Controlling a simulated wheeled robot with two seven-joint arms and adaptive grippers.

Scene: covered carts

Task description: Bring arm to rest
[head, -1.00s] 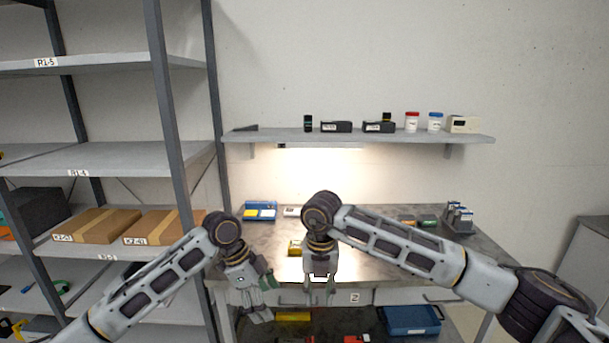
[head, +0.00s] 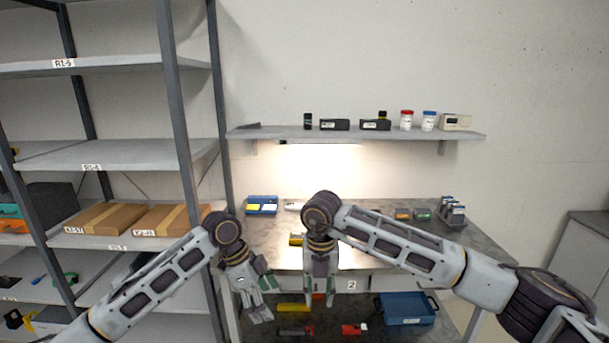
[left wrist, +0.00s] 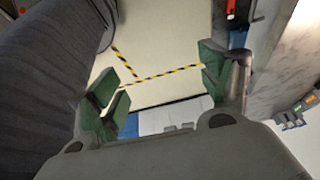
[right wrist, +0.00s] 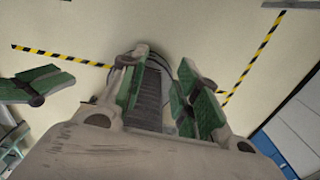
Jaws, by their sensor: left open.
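In the head view my left arm comes in from the left and bends down at its wrist. My left gripper (head: 264,299) hangs in front of the workbench's front edge, open and empty. Its spread green fingers also show in the left wrist view (left wrist: 160,78), with floor between them. My right arm comes in from the right. My right gripper (head: 320,296) points down just right of the left one, apart from it. In the right wrist view its green-padded fingers (right wrist: 163,95) stand apart with nothing held between them.
A workbench (head: 385,258) stands ahead, with a blue bin (head: 405,308) on its lower shelf. A wall shelf (head: 290,132) holds small boxes and jars. A rack (head: 120,157) with cardboard boxes (head: 102,217) stands close on the left. Yellow-black tape (right wrist: 60,55) marks the floor.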

